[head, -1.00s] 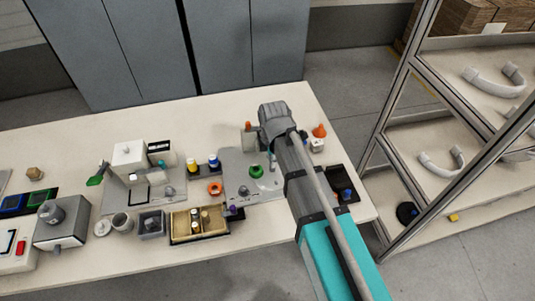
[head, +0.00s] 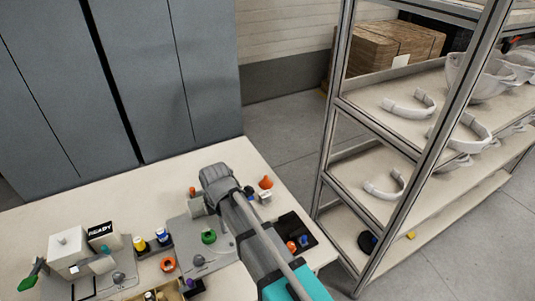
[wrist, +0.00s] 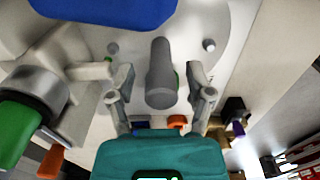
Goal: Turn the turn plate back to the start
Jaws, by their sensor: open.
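The wrist view shows a pale round plate (wrist: 222,40), apparently the turn plate, partly cut off by the frame. A grey upright post (wrist: 160,75) stands between the two fingers of my gripper (wrist: 160,92). The fingers are apart, one on each side of the post, and I see no clear contact. In the head view my wrist hangs over the back of a grey base plate (head: 185,232) carrying a green knob (head: 208,237). My arm hides the fingers and most of the turn plate there.
A large blue shape (wrist: 105,10) is close to the wrist camera. Yellow and blue capped pieces (head: 152,242) are left. A shelf rack (head: 335,120) stands beyond the table's right edge.

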